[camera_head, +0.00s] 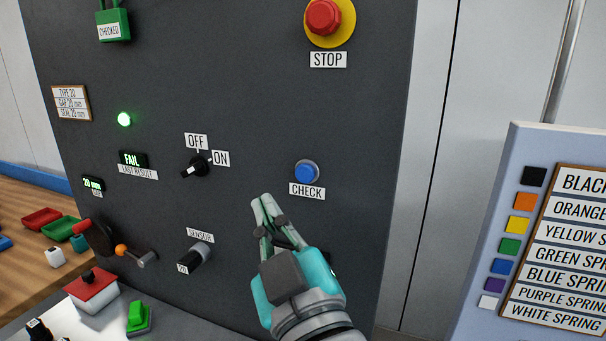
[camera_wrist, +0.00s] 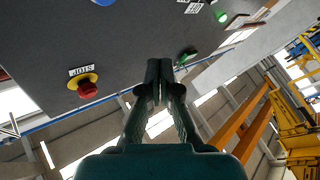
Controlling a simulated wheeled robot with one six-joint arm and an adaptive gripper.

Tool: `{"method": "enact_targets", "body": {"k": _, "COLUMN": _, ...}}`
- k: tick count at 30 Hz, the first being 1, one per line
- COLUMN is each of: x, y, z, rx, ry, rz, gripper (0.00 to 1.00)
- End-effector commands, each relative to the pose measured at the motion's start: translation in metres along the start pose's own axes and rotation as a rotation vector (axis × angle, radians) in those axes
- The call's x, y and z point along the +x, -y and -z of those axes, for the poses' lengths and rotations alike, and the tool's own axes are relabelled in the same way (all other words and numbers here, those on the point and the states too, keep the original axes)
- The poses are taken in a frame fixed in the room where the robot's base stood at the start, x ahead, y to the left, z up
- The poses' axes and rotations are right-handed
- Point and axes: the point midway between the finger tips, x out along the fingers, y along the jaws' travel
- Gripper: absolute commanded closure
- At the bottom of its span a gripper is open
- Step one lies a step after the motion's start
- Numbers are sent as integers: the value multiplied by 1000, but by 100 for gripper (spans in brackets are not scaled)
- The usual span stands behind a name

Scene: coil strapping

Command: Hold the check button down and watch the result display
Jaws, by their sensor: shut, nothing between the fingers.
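The blue check button (camera_head: 307,172) sits on the dark panel above a CHECK label, and part of it shows at the top edge of the wrist view (camera_wrist: 103,2). The result display (camera_head: 133,159) reads FAIL in green above a LAST RESULT label. My gripper (camera_head: 264,204) is shut and empty, below and left of the check button in the head view. It appears apart from the button. In the wrist view my gripper's fingertips (camera_wrist: 159,66) are together, with nothing between them.
A red STOP button (camera_head: 323,17) on a yellow ring is above the check button. A rotary switch (camera_head: 199,164) marked OFF and ON, a lit green lamp (camera_head: 124,119) and a sensor knob (camera_head: 199,255) are to the left. A colour chart board (camera_head: 540,150) stands at the right.

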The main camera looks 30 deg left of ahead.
Motion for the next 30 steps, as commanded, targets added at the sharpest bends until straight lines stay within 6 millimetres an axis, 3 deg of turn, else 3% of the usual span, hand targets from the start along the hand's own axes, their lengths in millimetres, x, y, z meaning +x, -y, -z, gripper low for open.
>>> {"method": "enact_targets", "body": {"k": 30, "x": 60, "y": -44, "z": -44, "rx": -1, "ry": 0, "rz": -1, "gripper": 100}}
